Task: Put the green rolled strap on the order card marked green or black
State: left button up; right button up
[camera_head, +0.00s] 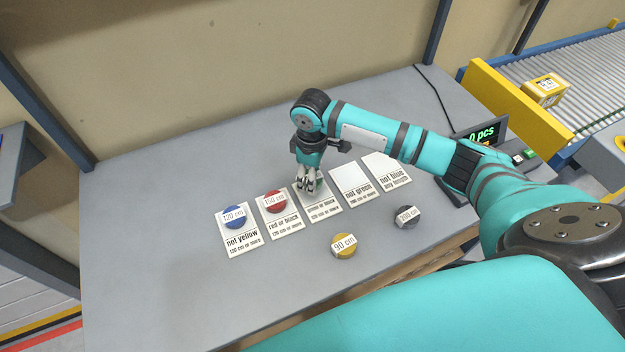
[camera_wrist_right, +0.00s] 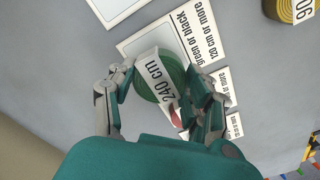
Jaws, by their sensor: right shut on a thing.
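In the head view, my right gripper (camera_head: 308,186) points down at the upper part of this card (camera_head: 322,208) and hides the strap. My left gripper is not in view.
A blue strap (camera_head: 234,217) lies on the not yellow card and a red strap (camera_head: 274,201) on the red or black card. A not green card (camera_head: 352,182) and a not blue card (camera_head: 388,168) hold no strap. A yellow strap (camera_head: 344,246) and a black strap (camera_head: 407,217) lie in front.

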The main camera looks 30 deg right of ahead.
jog(key=shift+w+d+f+p, duration=0.1)
jog(key=shift+f+p, duration=0.1)
jog(key=shift+f, duration=0.7)
jog(key=shift+w+d+f+p, duration=0.1)
jog(key=shift+f+p, duration=0.05)
jog(key=shift+f, duration=0.75)
jog(key=shift+f, duration=0.1)
jog(key=o, duration=1.2)
jog(key=shift+c, duration=0.2)
notch_tip(320, 180, up, 12)
jog(key=shift+r+b, duration=0.15)
jog(key=shift+b, duration=0.25)
